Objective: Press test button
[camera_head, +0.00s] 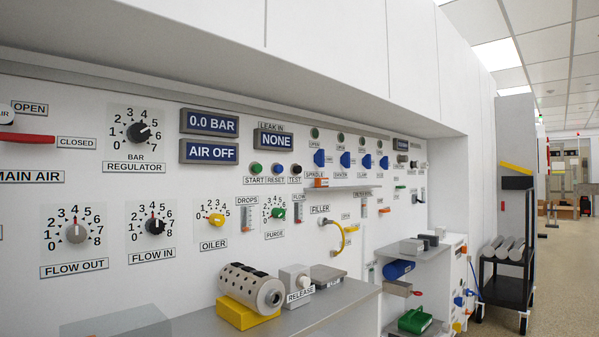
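The test button (296,169) is a small dark knob on the white wall panel, with a TEST label (295,179) under it. It is the rightmost of a row of three, beside the blue RESET button (278,169) and the green START button (256,168). Above the row, one display (209,122) reads 0.0 BAR, another (208,152) reads AIR OFF, and the LEAK IN display (275,139) reads NONE. Neither of my grippers is in view.
Below the panel, a grey bench (340,297) carries a perforated metal cylinder (252,287) on a yellow block (243,314) and a RELEASE box (294,279). An overhang (300,62) juts out above the panel. A dark cart (506,287) stands at right; floor (567,285) is open beyond.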

